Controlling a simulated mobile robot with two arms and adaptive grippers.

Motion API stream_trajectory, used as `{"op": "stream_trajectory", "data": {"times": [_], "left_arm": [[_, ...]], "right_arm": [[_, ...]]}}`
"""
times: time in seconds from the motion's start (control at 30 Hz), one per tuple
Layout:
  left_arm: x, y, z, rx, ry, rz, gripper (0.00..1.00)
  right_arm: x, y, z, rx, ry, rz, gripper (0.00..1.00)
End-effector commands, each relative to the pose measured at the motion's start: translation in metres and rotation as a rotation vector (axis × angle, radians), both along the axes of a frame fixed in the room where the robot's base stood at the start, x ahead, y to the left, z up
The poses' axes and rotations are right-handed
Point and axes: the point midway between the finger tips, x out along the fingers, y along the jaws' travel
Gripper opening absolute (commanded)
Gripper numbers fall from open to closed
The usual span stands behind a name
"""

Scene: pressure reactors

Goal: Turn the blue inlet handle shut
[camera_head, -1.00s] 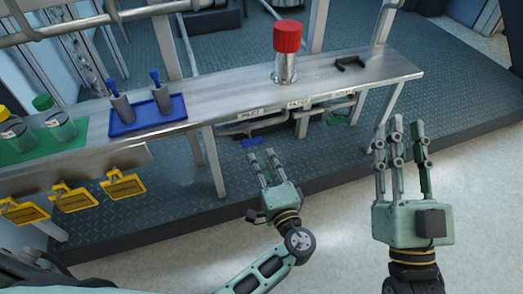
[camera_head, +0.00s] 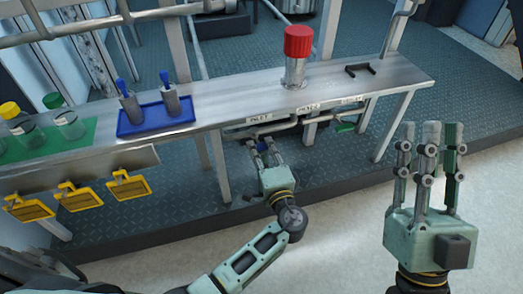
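The blue inlet handle (camera_head: 262,146) sits on the piping under the bench's front edge, below the label at the left of the row. Only a small part of it shows between the fingers of my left gripper (camera_head: 261,145). Those fingers look spread, one on each side of the handle; whether they touch it is too small to tell. My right gripper (camera_head: 430,130) is raised at the right, in front of the bench, with its fingers apart and empty.
A green handle (camera_head: 345,127) is on the same piping further right. A red-capped vessel (camera_head: 295,68) and a dark bracket (camera_head: 361,70) are on the metal bench (camera_head: 225,92). A blue tray (camera_head: 187,120) and yellow tags (camera_head: 129,186) are left. Bench legs (camera_head: 220,168) flank the piping.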

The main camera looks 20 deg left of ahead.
Motion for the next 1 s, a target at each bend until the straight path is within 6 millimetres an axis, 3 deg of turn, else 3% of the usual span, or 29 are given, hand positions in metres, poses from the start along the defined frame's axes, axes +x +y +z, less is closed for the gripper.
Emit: {"op": "stream_trajectory", "data": {"times": [0.17, 0.57, 0.77, 1.0], "left_arm": [[0.000, 0.000, 0.000, 0.000, 0.000, 0.000, 0.00], [0.000, 0.000, 0.000, 0.013, 0.010, 0.000, 0.00], [0.000, 0.000, 0.002, 0.075, 0.050, 0.001, 0.00], [0.000, 0.000, 0.003, 0.226, 0.154, 0.001, 0.00]], "right_arm": [[0.000, 0.000, 0.000, 0.000, 0.000, 0.000, 0.29], [0.003, 0.001, -0.001, -0.005, 0.018, -0.001, 0.29], [0.023, 0.003, -0.022, -0.048, 0.164, -0.009, 0.29], [0.054, 0.003, -0.078, -0.138, 0.482, -0.028, 0.29]]}}
